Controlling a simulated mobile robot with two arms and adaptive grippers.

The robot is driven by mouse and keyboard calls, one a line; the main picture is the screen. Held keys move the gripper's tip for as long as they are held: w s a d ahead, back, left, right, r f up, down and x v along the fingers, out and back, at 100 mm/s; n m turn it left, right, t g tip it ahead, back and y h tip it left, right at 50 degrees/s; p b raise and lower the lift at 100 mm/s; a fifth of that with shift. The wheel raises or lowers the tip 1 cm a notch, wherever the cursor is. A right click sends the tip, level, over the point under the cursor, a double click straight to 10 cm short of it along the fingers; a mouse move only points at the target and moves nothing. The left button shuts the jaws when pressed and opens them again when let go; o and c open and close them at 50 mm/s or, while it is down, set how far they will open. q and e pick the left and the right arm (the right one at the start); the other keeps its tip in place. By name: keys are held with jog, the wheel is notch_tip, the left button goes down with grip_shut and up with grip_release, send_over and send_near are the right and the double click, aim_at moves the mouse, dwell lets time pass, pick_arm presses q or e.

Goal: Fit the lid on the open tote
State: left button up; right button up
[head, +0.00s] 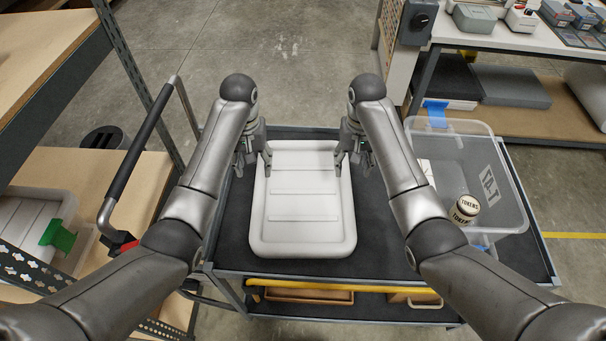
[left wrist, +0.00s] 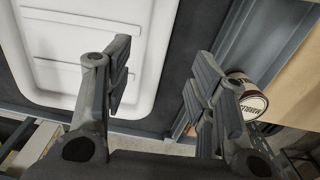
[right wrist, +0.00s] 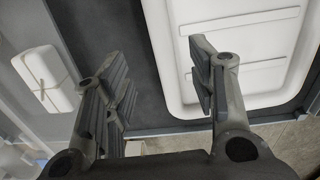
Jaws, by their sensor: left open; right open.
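The white lid (head: 302,215) lies flat on the dark top of the cart, ribbed face up. The clear open tote (head: 505,190) stands to its right on the cart, with a blue latch (head: 436,112) at its far side. A tokens tin (head: 465,209) and a white packet (right wrist: 48,80) are inside the tote. My left gripper (head: 253,163) is open at the lid's far left edge, one finger over the rim and one outside. My right gripper (head: 353,160) is open likewise at the far right edge. Whether the fingers touch the lid is unclear.
A shelf rack (head: 130,165) stands close on the left, holding a white-lidded box with a green latch (head: 60,237). The cart's black handle (head: 140,155) rises beside it. A workbench (head: 520,38) with boxes stands at the back right. Dark mat (head: 385,240) is bare between lid and tote.

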aim_at(259, 189)
pick_arm(q)
notch_tip(259, 189, down, 9)
jog(key=shift+f, duration=0.1)
pick_arm(e)
notch_tip(259, 189, down, 9)
jog(key=shift+f, duration=0.15)
pick_arm(q)
jog(key=shift+w+f, duration=0.1)
jog(key=shift+f, duration=0.5)
pick_arm(e)
jog(key=shift+w+f, duration=0.1)
jog(key=shift+f, duration=0.5)
pick_arm(q)
jog(key=shift+c, duration=0.4)
pick_arm(e)
jog(key=shift+c, duration=0.4)
pick_arm(q)
grip_shut()
pick_arm(e)
jog(key=shift+r, duration=0.1)
grip_shut()
